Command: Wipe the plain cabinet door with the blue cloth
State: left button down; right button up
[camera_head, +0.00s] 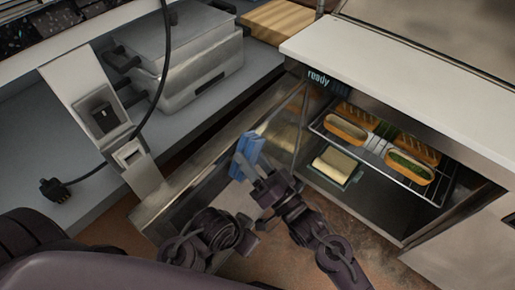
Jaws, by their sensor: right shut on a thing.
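The blue cloth (249,151) is a folded light-blue piece near the middle of the head view. My right gripper (259,172) is shut on it and holds it up in front of the open steel door (275,122). I cannot tell whether the cloth touches that door. A plain steel panel (468,245) shows at the lower right, well away from the cloth. I cannot tell which of the two is the plain cabinet door. My left arm shows dark at the lower left; its gripper's fingers are not clear.
The open cabinet marked "ready" holds filled rolls (408,167) on a wire rack (375,143), with a pale block (337,163) below. A white counter (390,70) lies above. A steel appliance (190,55) and black plug (54,189) are on the left counter.

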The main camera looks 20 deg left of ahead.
jog(key=shift+s, duration=0.2)
jog(key=shift+a, duration=0.15)
dwell(0.4)
